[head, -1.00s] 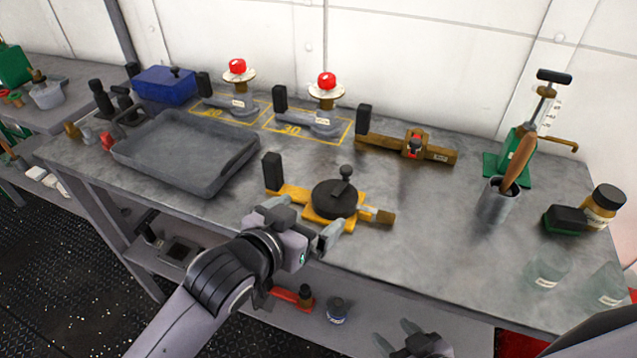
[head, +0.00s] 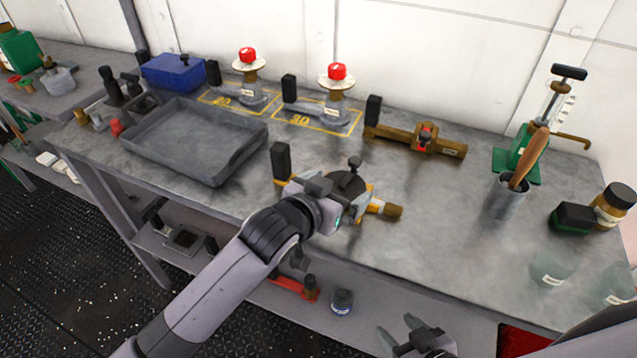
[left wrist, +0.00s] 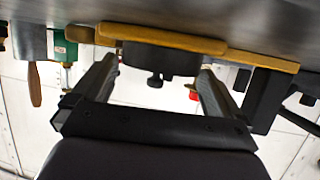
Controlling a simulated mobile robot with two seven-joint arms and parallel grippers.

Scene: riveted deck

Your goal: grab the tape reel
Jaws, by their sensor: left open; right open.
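The tape reel, a black disc with a small knob on a yellow-orange frame (head: 351,183), lies near the front edge of the bench. A black upright block stands at its left end. My left gripper (head: 336,193) is open over the reel's near side and hides part of it in the head view. In the left wrist view the black disc and knob (left wrist: 156,62) sit between the open fingers of the left gripper (left wrist: 160,72), with a visible gap on each side. My right gripper (head: 397,330) is open and empty, low in front of the bench.
A grey tray (head: 245,150) lies left of the reel. Behind are two red-topped fixtures (head: 337,72) and a brown bar tool (head: 425,140). A metal cup (head: 506,198) with a wooden handle stands right. The bench between reel and cup is clear.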

